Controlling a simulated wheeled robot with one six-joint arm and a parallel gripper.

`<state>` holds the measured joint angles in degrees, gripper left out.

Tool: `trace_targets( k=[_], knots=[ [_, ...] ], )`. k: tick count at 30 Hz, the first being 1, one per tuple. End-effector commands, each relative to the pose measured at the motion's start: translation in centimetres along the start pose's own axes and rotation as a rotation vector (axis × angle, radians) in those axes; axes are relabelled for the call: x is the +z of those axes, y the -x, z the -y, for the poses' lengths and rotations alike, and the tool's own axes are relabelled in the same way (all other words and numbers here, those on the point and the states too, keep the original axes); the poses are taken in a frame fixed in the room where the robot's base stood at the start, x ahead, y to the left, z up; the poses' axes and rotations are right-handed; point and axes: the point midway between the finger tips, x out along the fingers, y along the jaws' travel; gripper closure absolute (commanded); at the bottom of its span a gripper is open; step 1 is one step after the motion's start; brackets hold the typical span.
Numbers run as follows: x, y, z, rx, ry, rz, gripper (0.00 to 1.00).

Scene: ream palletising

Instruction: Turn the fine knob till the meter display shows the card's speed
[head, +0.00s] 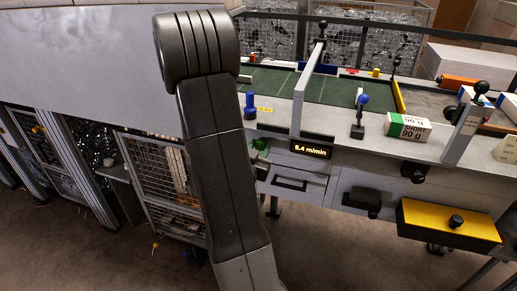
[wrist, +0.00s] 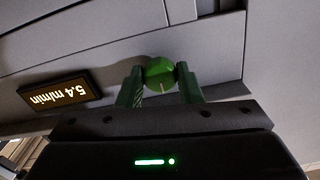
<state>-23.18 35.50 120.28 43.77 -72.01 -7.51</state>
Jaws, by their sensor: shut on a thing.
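The green fine knob (wrist: 160,73) has a pale pointer line and sits on the grey front panel in the wrist view. My gripper (wrist: 160,86) has its two green fingers shut on the knob, one on each side. The meter display (head: 310,149) reads 5.4 m/min in yellow digits. It also shows upside down in the wrist view (wrist: 59,90), left of the knob. In the head view my arm covers part of the bench beside the knob. I cannot make out a card with a readable speed.
A white and green ream marked SHORT 90 g (head: 408,127) lies on the bench. A blue-topped lever (head: 360,115) stands left of it. Wire mesh cages (head: 165,175) stand at the lower left.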

Motion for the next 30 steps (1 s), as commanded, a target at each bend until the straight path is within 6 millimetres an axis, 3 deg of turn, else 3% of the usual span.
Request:
trace_targets(
  k=[5,19,30],
  knots=[
    [0.10,0.01,-0.03,0.000,0.049,-0.001,0.91],
    [0.06,0.01,-0.05,0.000,0.443,0.001,0.90],
    [0.02,0.01,-0.04,0.000,0.500,0.001,0.91]
  ],
)
